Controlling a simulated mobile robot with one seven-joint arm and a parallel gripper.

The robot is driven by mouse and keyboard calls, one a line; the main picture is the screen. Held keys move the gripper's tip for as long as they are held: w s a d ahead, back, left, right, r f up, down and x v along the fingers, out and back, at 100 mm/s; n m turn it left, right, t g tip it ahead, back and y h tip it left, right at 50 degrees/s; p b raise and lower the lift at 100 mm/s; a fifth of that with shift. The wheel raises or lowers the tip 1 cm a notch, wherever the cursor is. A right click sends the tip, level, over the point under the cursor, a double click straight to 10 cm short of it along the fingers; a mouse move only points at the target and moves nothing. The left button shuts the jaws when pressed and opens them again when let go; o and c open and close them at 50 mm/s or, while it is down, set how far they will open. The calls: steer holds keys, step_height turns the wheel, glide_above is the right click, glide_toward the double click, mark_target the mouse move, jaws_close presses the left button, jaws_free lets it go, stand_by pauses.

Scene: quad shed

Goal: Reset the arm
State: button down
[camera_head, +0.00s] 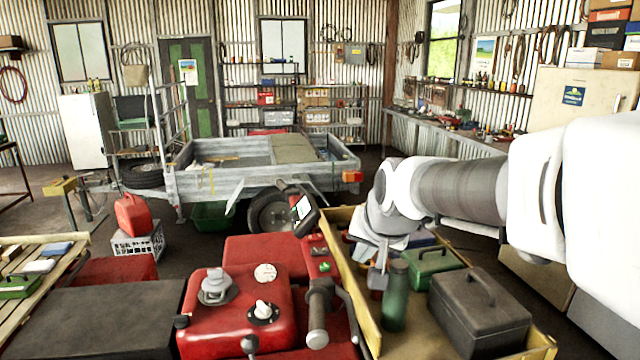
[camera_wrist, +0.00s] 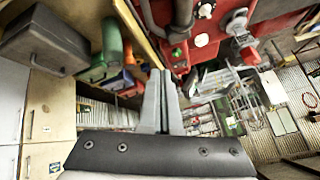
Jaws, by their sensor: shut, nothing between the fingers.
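My arm reaches in from the right in the head view. My gripper (camera_head: 378,272) points down over the yellow-edged tray (camera_head: 366,326), beside the green bottle. In the wrist view my gripper (camera_wrist: 161,75) shows its two fingers together with nothing between them. The green bottle (camera_head: 395,297) stands upright in the tray. A dark grey toolbox (camera_head: 480,312) and a smaller green box (camera_head: 430,268) are in the tray to its right. The wrist view also shows the grey toolbox (camera_wrist: 45,40) and the green bottle (camera_wrist: 111,40). Whether the fingers touch anything is unclear.
A red quad bike (camera_head: 235,320) with handlebar (camera_head: 319,305) is close left of the tray. A grey trailer (camera_head: 200,185) stands behind. A red fuel can (camera_head: 133,214) rests on a crate (camera_head: 140,245) at left. A workbench (camera_head: 450,135) runs along the right wall.

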steer(key=s+d+f+n+g, duration=0.1)
steer(key=s+d, duration=0.2)
steer(key=s, duration=0.8)
steer(key=s+d+f+n+g+h, duration=0.1)
steer(key=s+d+f+n, duration=0.1)
steer(key=s, duration=0.9)
steer(key=shift+s+d+f, duration=0.3)
steer(key=shift+s+d, duration=0.05)
steer(key=shift+d, duration=0.5)
